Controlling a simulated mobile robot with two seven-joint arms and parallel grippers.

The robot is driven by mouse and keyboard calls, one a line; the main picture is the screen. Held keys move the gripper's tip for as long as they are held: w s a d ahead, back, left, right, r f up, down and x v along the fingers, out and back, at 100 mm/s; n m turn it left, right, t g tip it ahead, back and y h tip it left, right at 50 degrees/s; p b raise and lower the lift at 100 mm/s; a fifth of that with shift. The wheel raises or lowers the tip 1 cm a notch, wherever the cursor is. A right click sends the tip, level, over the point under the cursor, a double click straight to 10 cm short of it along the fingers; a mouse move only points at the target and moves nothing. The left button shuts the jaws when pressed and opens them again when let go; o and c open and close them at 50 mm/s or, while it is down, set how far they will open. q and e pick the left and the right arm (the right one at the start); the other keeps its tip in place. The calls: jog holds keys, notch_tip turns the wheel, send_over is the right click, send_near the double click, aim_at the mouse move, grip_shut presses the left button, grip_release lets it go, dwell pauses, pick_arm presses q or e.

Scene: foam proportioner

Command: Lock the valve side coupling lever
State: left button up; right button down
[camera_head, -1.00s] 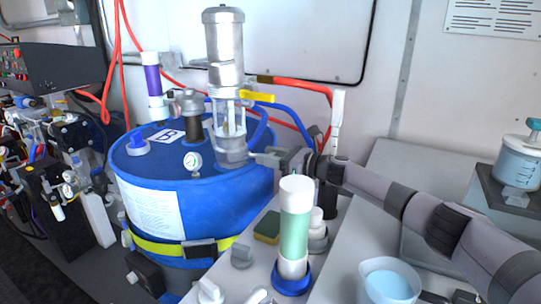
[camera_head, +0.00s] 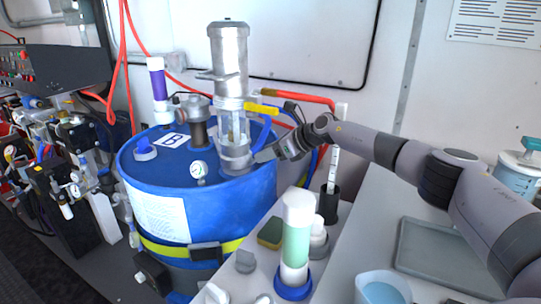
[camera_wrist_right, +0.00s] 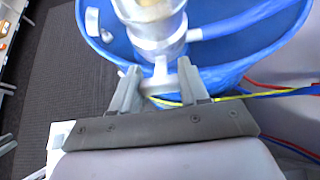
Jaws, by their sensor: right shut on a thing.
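A clear and metal pump unit (camera_head: 229,70) stands upright on the blue drum (camera_head: 240,195). A yellow-handled valve (camera_head: 262,108) is at its right side. My right gripper (camera_head: 268,153) reaches in from the right to the pump's lower metal coupling (camera_head: 236,160). In the right wrist view, a short grey coupling lever (camera_wrist_right: 161,78) projects from the metal coupling (camera_wrist_right: 155,42) between the fingers of my right gripper (camera_wrist_right: 162,88), which is shut on it. The lever is mostly hidden in the head view. My left gripper is not in view.
A blue hose (camera_wrist_right: 250,24) leaves the coupling to the right. A green-filled cylinder (camera_head: 297,235) and a dark cup (camera_head: 328,204) stand on the counter below my right arm. A gauge (camera_head: 198,170) sits on the drum top.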

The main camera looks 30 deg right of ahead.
jog(key=shift+w+r+g, duration=0.1)
jog(key=shift+r+g, duration=0.05)
jog(key=shift+g, duration=0.15)
dwell(0.4)
jog(key=c, duration=0.6)
grip_release()
jog(key=shift+o, duration=0.2)
jog(key=v, duration=0.7)
jog(key=shift+b, duration=0.35)
jog(key=shift+r, duration=0.1)
